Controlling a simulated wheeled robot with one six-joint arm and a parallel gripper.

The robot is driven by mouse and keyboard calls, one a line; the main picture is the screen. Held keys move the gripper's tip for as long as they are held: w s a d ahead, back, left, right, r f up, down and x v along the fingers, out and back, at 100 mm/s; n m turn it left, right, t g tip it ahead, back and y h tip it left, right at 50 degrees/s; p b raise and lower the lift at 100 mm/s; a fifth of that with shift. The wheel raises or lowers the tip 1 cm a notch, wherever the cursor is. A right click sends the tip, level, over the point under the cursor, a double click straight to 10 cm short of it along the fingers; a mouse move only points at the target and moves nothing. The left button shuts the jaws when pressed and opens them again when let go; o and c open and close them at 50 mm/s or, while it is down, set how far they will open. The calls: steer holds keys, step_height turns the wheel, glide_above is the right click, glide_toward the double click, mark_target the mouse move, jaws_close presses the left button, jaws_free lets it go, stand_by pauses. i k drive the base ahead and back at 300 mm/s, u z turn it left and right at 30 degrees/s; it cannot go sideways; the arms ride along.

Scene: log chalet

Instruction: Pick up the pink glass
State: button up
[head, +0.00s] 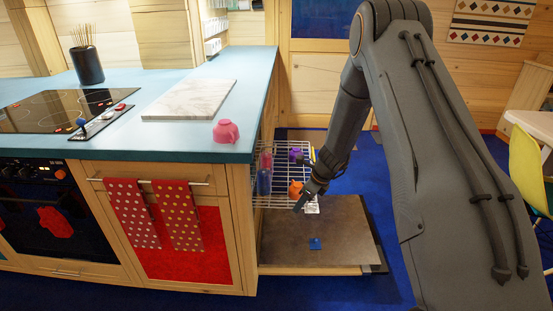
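A pink glass (265,159) stands in the wire rack (270,201) of the open dishwasher, at the rack's left side, behind a blue glass (264,183). My gripper (305,202) hangs at the right front of the rack, beside an orange cup (295,188), to the right of and lower in the picture than the pink glass. It is small and dark here, so whether its fingers are open or shut does not show. I see nothing clearly held in it.
A purple cup (295,154) is farther back in the rack. The open dishwasher door (335,240) lies low in front. A yellow chair (527,170) stands at right.

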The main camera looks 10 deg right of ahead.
mark_target(266, 157)
steer(key=z, duration=0.05)
steer(key=i, duration=1.25)
steer(key=u, duration=0.3)
